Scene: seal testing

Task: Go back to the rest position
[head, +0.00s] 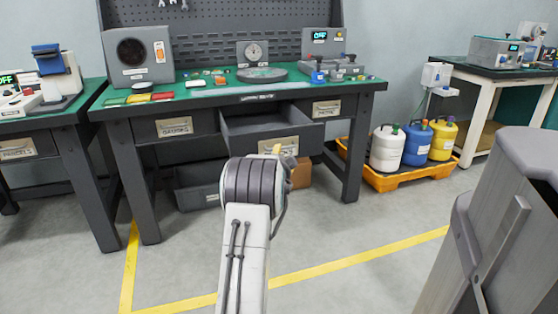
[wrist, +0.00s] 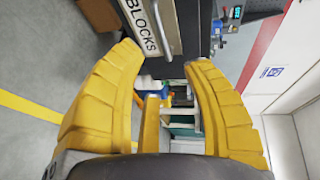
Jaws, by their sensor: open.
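My arm (head: 248,225) reaches forward toward the workbench (head: 190,98) in the head view. In that view the arm hides nearly all of my gripper; only a small yellow part shows above the wrist. The bench's middle drawer (head: 262,123) is pulled out, in front of my gripper. Its label, BLOCKS (wrist: 145,25), shows close by the left fingertip in the wrist view. I cannot tell whether they touch.
A grey bin (head: 197,196) and a brown box (head: 302,173) are under the bench. An orange tray (head: 384,180) with several jugs stands to the right. A tall grey object (head: 505,215) fills the right foreground. Floor with yellow lines (head: 350,257) is open before the bench.

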